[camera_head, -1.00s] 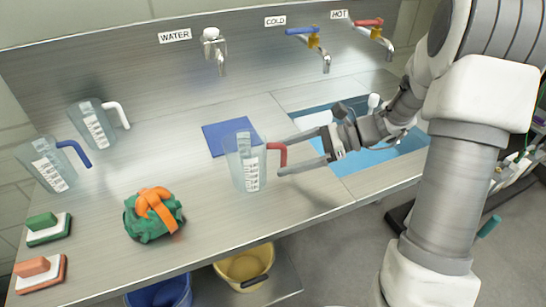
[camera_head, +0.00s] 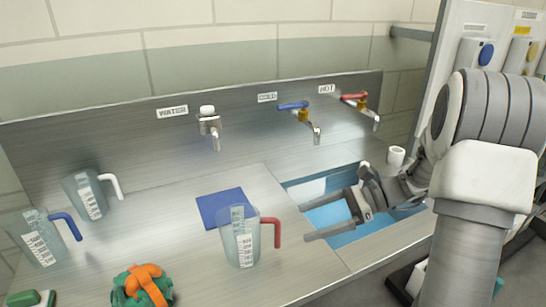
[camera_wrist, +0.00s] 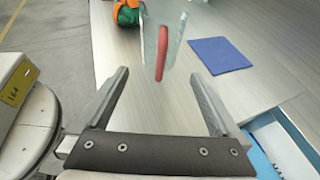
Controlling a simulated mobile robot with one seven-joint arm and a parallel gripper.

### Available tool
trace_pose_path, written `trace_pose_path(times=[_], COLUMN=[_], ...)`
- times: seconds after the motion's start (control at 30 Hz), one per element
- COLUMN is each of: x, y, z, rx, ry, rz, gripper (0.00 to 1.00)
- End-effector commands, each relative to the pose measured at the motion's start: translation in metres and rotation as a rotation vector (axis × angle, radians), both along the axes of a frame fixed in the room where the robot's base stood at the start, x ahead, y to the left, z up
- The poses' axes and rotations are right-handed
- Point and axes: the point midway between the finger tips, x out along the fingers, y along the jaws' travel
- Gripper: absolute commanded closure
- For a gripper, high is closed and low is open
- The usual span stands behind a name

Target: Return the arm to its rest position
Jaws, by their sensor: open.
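My gripper (camera_head: 312,222) is open and empty, above the blue sink basin (camera_head: 326,219) at the right of the steel counter. A clear measuring jug with a red handle (camera_head: 240,240) stands upright on the counter, left of my gripper and apart from it. In the wrist view, my fingers (camera_wrist: 160,95) are spread wide, with the jug's red handle (camera_wrist: 162,52) in front of them and nothing between them. My arm reaches in from the right side of the head view.
A blue square mat (camera_head: 222,208) lies behind the jug. Jugs with a white handle (camera_head: 88,197) and a blue handle (camera_head: 40,240) stand at left. A green and orange bundle (camera_head: 142,286) lies in front. Taps (camera_head: 302,118) line the back wall. A white cup (camera_head: 396,155) stands behind the sink.

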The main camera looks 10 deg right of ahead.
Motion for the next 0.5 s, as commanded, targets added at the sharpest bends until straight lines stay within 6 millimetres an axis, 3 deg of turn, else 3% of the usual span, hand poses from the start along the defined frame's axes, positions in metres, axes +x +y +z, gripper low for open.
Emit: trace_pose_path(times=[0.17, 0.5], x=[-0.016, -0.081], y=[0.012, 0.03], z=[0.019, 0.068], rx=[-0.117, -0.565], ry=[-0.07, -0.384], rz=[0.087, 0.449], gripper=[0.0, 0.0])
